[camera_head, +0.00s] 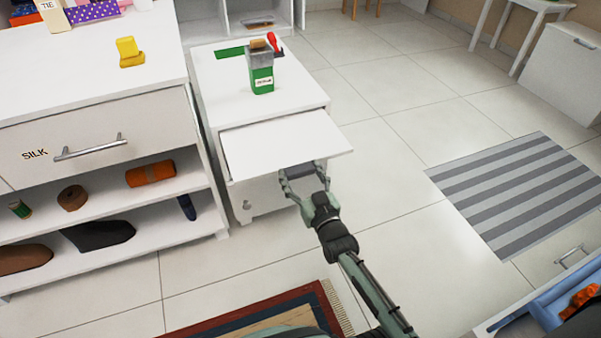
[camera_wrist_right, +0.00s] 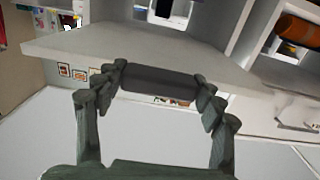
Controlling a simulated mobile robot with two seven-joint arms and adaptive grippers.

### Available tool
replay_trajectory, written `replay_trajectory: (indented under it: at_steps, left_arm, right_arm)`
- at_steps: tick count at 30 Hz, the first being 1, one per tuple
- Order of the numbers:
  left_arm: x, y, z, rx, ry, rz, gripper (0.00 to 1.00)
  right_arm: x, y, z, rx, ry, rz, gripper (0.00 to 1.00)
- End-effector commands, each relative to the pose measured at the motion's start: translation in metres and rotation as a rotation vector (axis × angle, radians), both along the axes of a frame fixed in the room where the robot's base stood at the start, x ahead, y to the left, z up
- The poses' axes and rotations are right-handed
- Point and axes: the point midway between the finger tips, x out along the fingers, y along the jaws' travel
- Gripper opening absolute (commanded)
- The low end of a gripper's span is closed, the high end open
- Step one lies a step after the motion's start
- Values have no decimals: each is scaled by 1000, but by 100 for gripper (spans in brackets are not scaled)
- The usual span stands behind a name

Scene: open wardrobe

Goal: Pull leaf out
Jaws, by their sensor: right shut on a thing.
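The leaf (camera_head: 285,148) is a flat white panel that sticks out from the front of a small white cabinet (camera_head: 215,88), below its top. In the right wrist view the leaf (camera_wrist_right: 150,50) spans the upper part of the picture. My right gripper (camera_head: 302,172) is at the leaf's front edge, with its fingers shut on a dark grey handle (camera_wrist_right: 158,82) below the edge. The handle lies between the two fingertips in the right wrist view. My left gripper is not in view.
A green box (camera_head: 262,80) and a red-handled item (camera_head: 273,41) stand on the cabinet. A white dresser (camera_head: 100,105) with shelves is at left. A striped mat (camera_head: 520,190) lies on the right floor. A fringed rug (camera_head: 290,312) lies in front. The tiles between are clear.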

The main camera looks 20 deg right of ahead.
Motion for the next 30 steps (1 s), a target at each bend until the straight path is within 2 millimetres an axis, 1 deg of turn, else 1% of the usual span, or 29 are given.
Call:
replay_trajectory:
  at_steps: [4, 5, 9, 10, 18, 21, 23, 26, 30]
  left_arm:
    - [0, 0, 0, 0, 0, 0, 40]
    - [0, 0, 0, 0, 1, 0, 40]
    - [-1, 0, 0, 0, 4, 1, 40]
    - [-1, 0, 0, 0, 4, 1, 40]
    - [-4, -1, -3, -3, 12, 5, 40]
    - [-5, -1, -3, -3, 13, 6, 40]
    - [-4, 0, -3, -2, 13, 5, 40]
    - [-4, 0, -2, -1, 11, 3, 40]
    - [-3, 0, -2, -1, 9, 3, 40]
  right_arm:
    - [-1, 0, 3, 1, -7, 0, 17]
    - [-1, 0, 3, 0, -7, 0, 71]
    - [-1, 0, 2, 0, -5, 0, 88]
    - [-1, 0, 1, 0, -5, 0, 90]
    - [-1, 0, 0, 0, -2, 0, 90]
    - [0, 0, 5, 0, -2, 0, 90]
    - [0, 0, 12, 0, -5, 0, 90]
    - [-1, 0, 29, 0, -5, 0, 90]
    - [-1, 0, 58, 1, -6, -1, 90]
